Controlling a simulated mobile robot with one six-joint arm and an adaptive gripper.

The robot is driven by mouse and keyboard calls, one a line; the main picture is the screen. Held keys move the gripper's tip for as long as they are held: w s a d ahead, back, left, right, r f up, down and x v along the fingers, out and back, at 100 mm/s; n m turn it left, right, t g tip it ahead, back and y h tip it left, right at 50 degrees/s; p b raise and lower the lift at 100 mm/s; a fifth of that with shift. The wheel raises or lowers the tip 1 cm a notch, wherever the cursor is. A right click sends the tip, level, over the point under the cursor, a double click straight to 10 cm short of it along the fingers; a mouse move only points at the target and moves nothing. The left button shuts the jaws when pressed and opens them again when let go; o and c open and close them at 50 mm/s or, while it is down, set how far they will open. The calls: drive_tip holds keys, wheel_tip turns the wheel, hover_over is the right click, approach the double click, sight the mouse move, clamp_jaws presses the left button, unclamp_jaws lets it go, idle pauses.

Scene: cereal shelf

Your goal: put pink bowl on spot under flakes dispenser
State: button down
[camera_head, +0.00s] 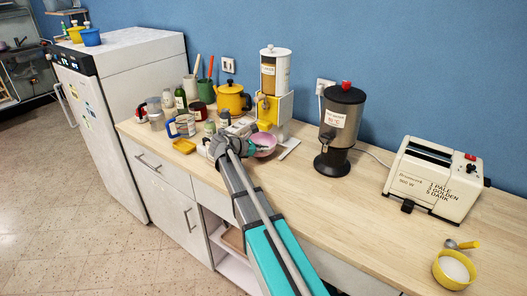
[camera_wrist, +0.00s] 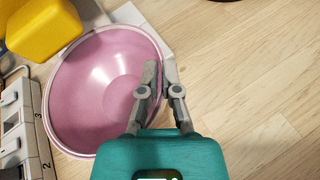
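The pink bowl (camera_head: 264,141) is in front of the flakes dispenser (camera_head: 272,85), below its yellow spout part, in the head view. A white flat base (camera_head: 289,148) shows beside the bowl on the right. In the wrist view the bowl (camera_wrist: 110,75) is empty and fills the left. My gripper (camera_wrist: 160,70) has its two fingers close together on the bowl's right rim, one on each side of the wall. Whether the bowl's bottom touches the surface is hidden. In the head view my arm hides the fingers.
A yellow pot (camera_head: 233,99), jars and cans stand behind and left. A black dispenser (camera_head: 340,130) and a toaster (camera_head: 432,178) stand to the right. The counter between the bowl and black dispenser is clear.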

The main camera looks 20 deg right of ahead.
drive_tip(key=shift+w+d+f, duration=0.25)
drive_tip(key=shift+w+d, duration=0.1)
drive_tip(key=shift+d, duration=0.15)
drive_tip(key=shift+s+a+f+b, duration=0.1)
drive_tip(key=shift+f+b, duration=0.3)
drive_tip(key=shift+b, duration=0.2)
drive_tip(key=c, duration=0.8)
unclamp_jaws()
drive_tip(key=shift+f, duration=0.1)
drive_tip(key=shift+a+r+p, duration=0.3)
drive_tip(key=shift+a+r, duration=0.1)
drive_tip(key=shift+a, duration=0.05)
drive_tip(key=p+v, duration=0.4)
drive_tip(key=v, duration=0.7)
